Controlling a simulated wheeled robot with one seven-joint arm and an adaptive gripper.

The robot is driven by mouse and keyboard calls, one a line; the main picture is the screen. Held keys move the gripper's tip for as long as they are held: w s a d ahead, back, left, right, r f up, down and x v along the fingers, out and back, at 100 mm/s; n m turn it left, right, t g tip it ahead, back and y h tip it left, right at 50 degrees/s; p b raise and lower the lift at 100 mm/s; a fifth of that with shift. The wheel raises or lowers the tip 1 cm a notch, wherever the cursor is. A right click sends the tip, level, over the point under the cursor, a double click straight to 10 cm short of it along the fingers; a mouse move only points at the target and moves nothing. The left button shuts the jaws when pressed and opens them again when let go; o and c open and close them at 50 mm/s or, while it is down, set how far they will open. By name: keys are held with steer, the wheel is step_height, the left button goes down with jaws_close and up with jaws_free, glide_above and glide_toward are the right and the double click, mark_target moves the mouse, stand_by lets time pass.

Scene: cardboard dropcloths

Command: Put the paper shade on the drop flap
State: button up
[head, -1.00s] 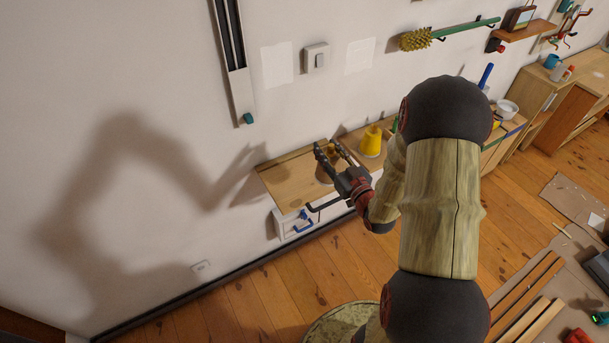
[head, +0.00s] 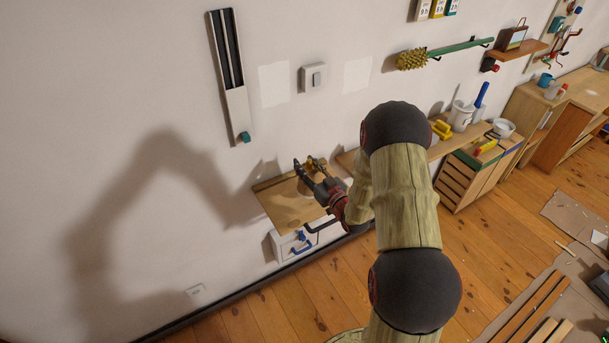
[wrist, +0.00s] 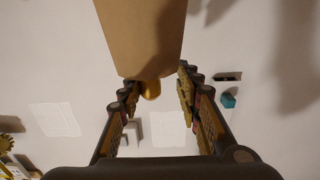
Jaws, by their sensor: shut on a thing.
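The paper shade (wrist: 145,35) is a plain brown tapered shape with a golden knob at its narrow end, filling the top middle of the wrist view. My gripper (wrist: 158,90) has its fingers on either side of the knob and is shut on it. In the head view my gripper (head: 310,166) is above the drop flap (head: 275,208), a light wooden board on the wall. The shade (head: 305,187) hangs below the fingers, partly hidden and close in colour to the flap. I cannot tell whether it touches the flap.
A white unit with a blue handle (head: 301,240) is under the flap. A wooden shelf (head: 347,160) runs to the right, partly behind my arm, with a white pot (head: 461,117) farther along. A vertical rail (head: 230,80) and a switch (head: 314,77) are on the wall.

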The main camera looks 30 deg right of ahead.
mark_target(303, 190)
steer(key=shift+w+f, duration=0.6)
steer(key=shift+f, duration=0.1)
steer(key=shift+f+b, duration=0.6)
steer(key=shift+f, duration=1.05)
steer(key=o, duration=0.8)
steer(key=shift+o, duration=0.6)
